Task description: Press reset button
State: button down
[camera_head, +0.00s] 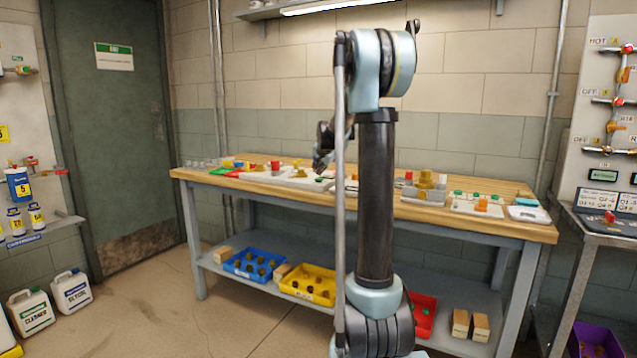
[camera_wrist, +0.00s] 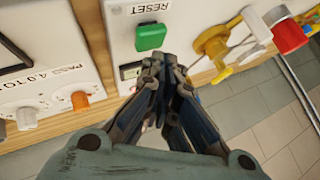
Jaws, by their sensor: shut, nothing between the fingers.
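The reset button is a green square block (camera_wrist: 151,37) on a white panel (camera_wrist: 122,25), under a label reading RESET, in the wrist view. My gripper (camera_wrist: 166,66) is shut and empty. Its fingertips are just below and slightly right of the button in that view, and a gap shows between them and the button. In the head view my gripper (camera_head: 321,163) is over the middle of the workbench, partly hidden by my arm. I cannot pick out the button for certain in the head view.
A panel with an orange knob (camera_wrist: 80,100) lies left. The wooden workbench (camera_head: 534,231) holds several fixtures. A shelf below carries blue (camera_head: 238,272) and yellow (camera_head: 292,291) bins.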

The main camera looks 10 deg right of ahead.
jog(key=shift+f, duration=0.75)
dwell(0.8)
jog(key=shift+r, duration=0.15)
dwell(0.3)
jog(key=shift+r, duration=0.75)
jog(key=shift+r, duration=2.55)
